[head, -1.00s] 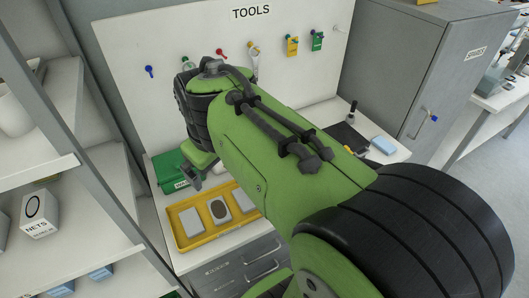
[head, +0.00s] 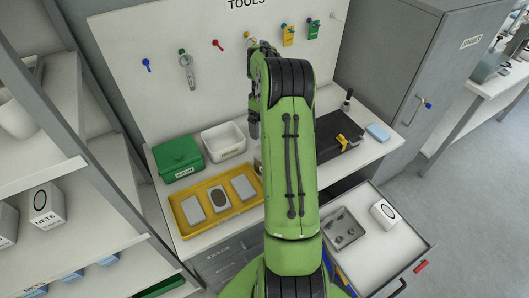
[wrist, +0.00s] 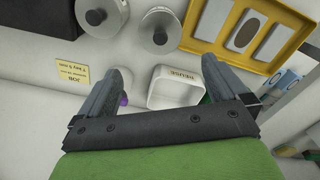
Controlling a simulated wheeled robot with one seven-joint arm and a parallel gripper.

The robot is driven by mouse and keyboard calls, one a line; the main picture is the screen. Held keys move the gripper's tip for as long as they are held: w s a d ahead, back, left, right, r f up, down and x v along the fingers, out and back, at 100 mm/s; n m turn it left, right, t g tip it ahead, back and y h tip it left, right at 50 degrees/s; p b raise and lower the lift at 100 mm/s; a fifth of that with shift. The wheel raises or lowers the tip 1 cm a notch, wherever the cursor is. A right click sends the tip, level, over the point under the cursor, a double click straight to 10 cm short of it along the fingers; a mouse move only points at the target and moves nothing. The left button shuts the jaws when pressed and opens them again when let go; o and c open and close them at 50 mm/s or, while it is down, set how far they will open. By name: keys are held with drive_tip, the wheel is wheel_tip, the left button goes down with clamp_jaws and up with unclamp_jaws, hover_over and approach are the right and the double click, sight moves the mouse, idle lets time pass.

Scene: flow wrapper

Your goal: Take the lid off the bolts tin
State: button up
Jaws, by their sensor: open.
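Two round metal tins, one at the upper left (wrist: 98,14) and one at the upper middle (wrist: 160,28), show in the wrist view, each with a dark knob on its lid. I cannot read a bolts label on either, so I cannot tell which is the bolts tin.
A white REUSE bin (head: 224,141), a green lidded box (head: 179,158) and a yellow tray (head: 184,222) with grey blocks stand on the bench's left. A dark case (head: 337,137) lies right of my arm. An open drawer (head: 398,225) juts out at lower right.

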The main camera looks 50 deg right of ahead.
wheel_tip(320, 180, down, 6)
drive_tip(key=shift+f, duration=0.25)
wheel_tip(320, 180, down, 6)
drive_tip(key=shift+s, duration=0.15)
drive_tip(key=c, duration=0.8)
